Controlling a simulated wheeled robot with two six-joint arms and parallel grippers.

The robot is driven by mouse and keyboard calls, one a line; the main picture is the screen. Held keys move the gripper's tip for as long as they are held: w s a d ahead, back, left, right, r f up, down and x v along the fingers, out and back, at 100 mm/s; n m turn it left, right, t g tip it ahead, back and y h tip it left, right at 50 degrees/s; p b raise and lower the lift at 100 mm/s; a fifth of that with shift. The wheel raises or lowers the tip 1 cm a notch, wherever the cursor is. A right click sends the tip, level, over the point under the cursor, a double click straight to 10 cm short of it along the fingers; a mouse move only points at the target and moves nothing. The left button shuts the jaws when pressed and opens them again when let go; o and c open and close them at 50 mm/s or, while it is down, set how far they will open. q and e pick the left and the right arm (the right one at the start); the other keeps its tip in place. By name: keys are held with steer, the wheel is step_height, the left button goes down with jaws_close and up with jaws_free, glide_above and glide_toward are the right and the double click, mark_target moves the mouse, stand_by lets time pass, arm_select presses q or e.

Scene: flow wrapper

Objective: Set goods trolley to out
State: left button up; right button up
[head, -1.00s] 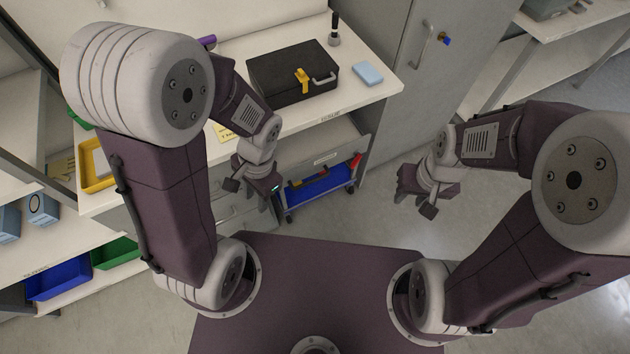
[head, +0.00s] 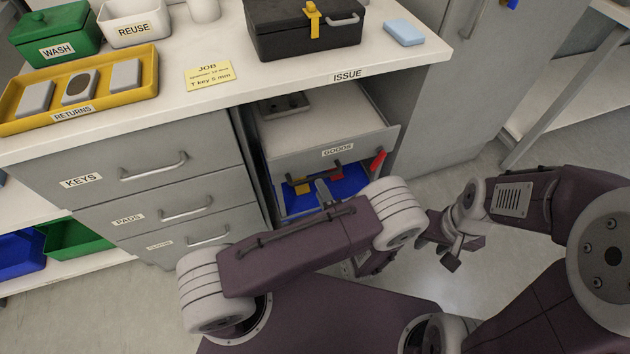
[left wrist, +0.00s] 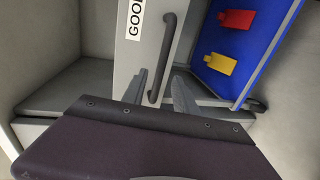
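The goods trolley (head: 352,147) stands in the bay under the worktop, with a grey front panel labelled GOODS and a blue lower tray (head: 345,189). Its upper deck shows behind the panel. In the left wrist view, the panel's dark bar handle (left wrist: 170,55) runs upright. My left gripper (left wrist: 158,92) is open, its fingers on either side of the handle's near end; contact cannot be told. In the head view my left arm hides most of this gripper. My right gripper (head: 437,252) is open and empty, to the right of the trolley above the floor.
Left of the bay is a drawer cabinet with KEYS (head: 82,181) and PADS drawers. A grey cabinet (head: 455,95) stands to the right. The worktop bears a black case (head: 300,35) and yellow returns tray (head: 150,75). Floor (head: 490,280) right of the trolley is clear.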

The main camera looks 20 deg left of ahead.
mark_target(314, 177)
arm_select(q)
steer(key=b+x, duration=0.2)
steer(key=x, duration=0.4)
steer(key=shift+a+f, duration=0.1)
steer(key=shift+f, duration=0.1)
steer(key=shift+w+a, duration=0.1)
steer(key=shift+w, duration=0.2)
steer(key=shift+r, duration=0.1)
steer(key=shift+c, duration=0.3)
jaws_close()
stand_by(0.4)
